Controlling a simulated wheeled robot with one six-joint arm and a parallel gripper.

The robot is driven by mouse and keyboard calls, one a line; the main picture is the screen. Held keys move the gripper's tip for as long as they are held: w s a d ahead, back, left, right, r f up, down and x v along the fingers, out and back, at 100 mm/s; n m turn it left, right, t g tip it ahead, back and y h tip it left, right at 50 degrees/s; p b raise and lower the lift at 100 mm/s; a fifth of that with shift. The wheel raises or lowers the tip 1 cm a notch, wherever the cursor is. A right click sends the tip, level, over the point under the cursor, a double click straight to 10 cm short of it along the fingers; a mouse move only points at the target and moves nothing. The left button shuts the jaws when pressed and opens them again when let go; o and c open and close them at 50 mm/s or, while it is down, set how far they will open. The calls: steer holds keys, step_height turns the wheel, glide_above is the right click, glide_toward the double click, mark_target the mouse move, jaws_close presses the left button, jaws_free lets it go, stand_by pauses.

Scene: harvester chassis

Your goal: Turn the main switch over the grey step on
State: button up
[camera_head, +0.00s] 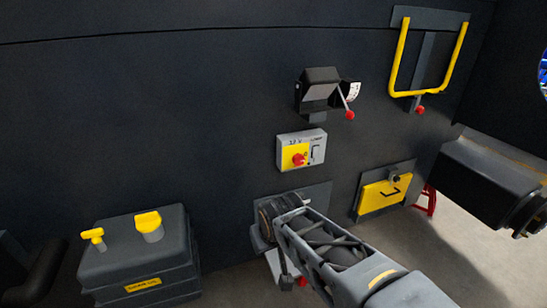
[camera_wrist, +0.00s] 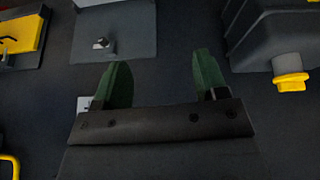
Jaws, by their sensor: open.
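A grey box with a red rotary knob on a yellow field (camera_head: 299,158), which looks like a main switch, is on the dark wall above my arm. The knob's setting is too small to read. A grey plate (camera_head: 320,190) below it is partly hidden by my arm. In the wrist view a grey plate (camera_wrist: 140,42) carries a small metal knob or lever (camera_wrist: 103,44). I cannot make out a grey step clearly. My gripper (camera_wrist: 160,75) is open and empty, its two green fingers apart and pointing at the wall, short of the plate.
A dark tank with yellow caps (camera_head: 140,270) stands left. A black lever unit with a red knob (camera_head: 320,85) is above the switch box. A yellow U-shaped handle (camera_head: 398,60) is upper right; a yellow panel (camera_head: 375,200) is right of my arm.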

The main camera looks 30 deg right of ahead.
steer(key=shift+o, duration=0.5)
steer(key=w+d+t+h, duration=0.3)
steer(key=w+d+t, duration=0.1)
steer(key=w+d, duration=0.5)
steer(key=shift+w+d+r+m+t+b, duration=0.15)
steer(key=shift+d+r+m+t+b, duration=0.25)
steer(key=shift+d, duration=0.75)
steer(key=n+t+y+b, duration=0.1)
steer(key=n+t+y, duration=0.15)
steer(key=t, duration=0.55)
glide_toward(300, 160)
steer(key=shift+n+h, duration=0.25)
steer(key=shift+h, duration=0.2)
steer(key=w, duration=0.3)
steer(key=w+p, duration=0.1)
steer(key=w, duration=0.6)
steer(key=shift+w+d, duration=0.3)
steer(key=shift+w, duration=0.1)
steer(key=shift+c, duration=0.3)
steer(key=c, duration=0.9)
steer(key=shift+o, duration=0.2)
